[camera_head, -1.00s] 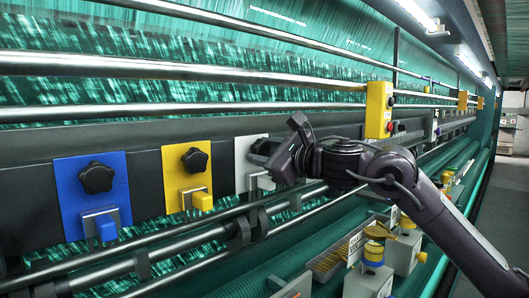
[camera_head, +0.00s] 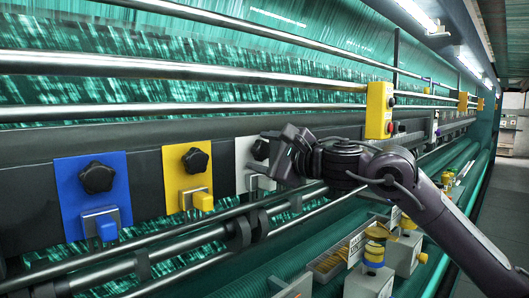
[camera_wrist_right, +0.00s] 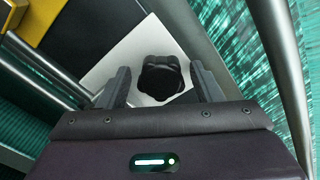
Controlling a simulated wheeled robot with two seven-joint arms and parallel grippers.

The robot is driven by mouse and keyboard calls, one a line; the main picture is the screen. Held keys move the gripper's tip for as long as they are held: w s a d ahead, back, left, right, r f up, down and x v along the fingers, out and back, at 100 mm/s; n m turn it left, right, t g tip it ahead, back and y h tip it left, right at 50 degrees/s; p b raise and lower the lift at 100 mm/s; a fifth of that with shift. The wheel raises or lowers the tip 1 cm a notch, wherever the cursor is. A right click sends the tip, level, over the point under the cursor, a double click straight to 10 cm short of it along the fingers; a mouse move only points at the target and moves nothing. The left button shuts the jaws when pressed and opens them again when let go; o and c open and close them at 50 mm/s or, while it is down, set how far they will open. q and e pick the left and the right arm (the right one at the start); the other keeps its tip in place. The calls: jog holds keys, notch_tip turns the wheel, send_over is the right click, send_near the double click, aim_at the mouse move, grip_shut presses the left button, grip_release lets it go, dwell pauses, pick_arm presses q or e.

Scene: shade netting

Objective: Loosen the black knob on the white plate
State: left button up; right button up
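The white plate (camera_head: 241,163) is on the dark rail in the head view, right of the yellow plate. Its black lobed knob (camera_head: 260,150) shows partly beside my right gripper (camera_head: 277,152). In the right wrist view the knob (camera_wrist_right: 161,78) sits in front of the white plate (camera_wrist_right: 118,66), between the two fingers of my right gripper (camera_wrist_right: 160,72). The fingers are apart, one on each side, with a gap to the knob. The lower part of the plate is mostly hidden behind the gripper in the head view. My left gripper is not in view.
A blue plate (camera_head: 69,202) and a yellow plate (camera_head: 172,182) with similar black knobs are to the left. Steel bars (camera_head: 180,67) run above and below the rail. A yellow control box (camera_head: 377,109) stands out near my right arm.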

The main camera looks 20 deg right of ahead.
aim_at(265, 151)
jog(key=shift+b+v, duration=0.55)
jog(key=shift+v, duration=0.5)
jog(key=shift+s+d, duration=0.15)
jog(key=shift+s, duration=0.35)
